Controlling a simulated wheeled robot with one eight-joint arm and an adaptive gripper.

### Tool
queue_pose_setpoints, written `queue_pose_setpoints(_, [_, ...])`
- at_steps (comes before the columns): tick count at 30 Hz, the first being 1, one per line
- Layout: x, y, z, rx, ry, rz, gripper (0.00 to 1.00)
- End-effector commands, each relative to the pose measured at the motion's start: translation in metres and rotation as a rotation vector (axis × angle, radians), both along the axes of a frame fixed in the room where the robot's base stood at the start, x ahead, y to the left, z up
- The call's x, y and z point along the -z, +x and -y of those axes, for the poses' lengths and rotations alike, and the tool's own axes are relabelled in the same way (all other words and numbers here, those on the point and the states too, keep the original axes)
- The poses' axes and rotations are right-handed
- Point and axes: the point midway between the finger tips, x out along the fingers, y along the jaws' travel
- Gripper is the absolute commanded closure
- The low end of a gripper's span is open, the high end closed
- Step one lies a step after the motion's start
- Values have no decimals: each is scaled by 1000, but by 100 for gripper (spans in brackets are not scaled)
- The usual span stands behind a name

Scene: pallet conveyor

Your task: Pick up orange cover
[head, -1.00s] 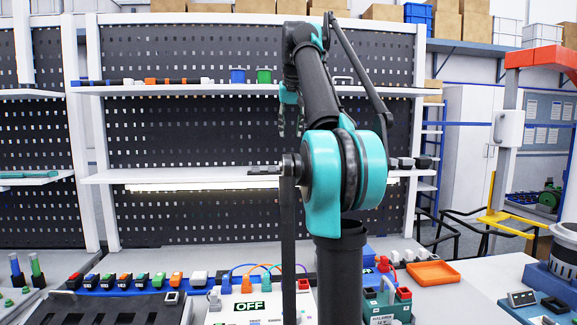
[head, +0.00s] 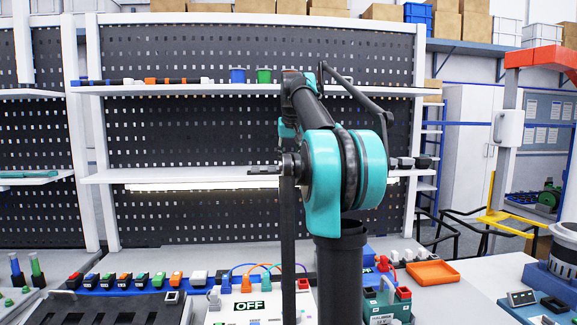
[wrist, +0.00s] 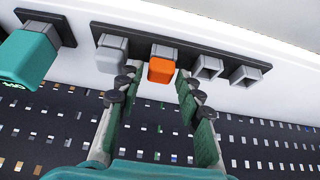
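The orange cover (wrist: 161,68) sits in a dark strip (wrist: 187,57) on a white surface in the wrist view. A grey cover (wrist: 112,52) is beside it on the left, and grey hollow sockets (wrist: 206,67) are on its right. My gripper (wrist: 156,88) is open, with one dark-padded finger on each side of the orange cover's near end. Whether the fingers touch it cannot be told. In the head view my arm hides most of the gripper, and I cannot make out this orange cover there.
A teal cover (wrist: 28,55) sits in a separate strip at the left of the wrist view. The head view shows a perforated back panel (head: 190,130) with shelves. A workbench below holds a row of coloured switches, an OFF-labelled unit (head: 247,306) and an orange tray (head: 432,273).

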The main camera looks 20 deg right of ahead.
Motion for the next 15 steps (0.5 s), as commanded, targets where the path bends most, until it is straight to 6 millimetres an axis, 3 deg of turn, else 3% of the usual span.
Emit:
queue_pose_setpoints(7, [2, 1, 0, 0, 0, 0, 64])
queue_pose_setpoints(13, [2, 1, 0, 0, 0, 0, 87])
queue_pose_setpoints(15, [2, 1, 0, 0, 0, 0, 90])
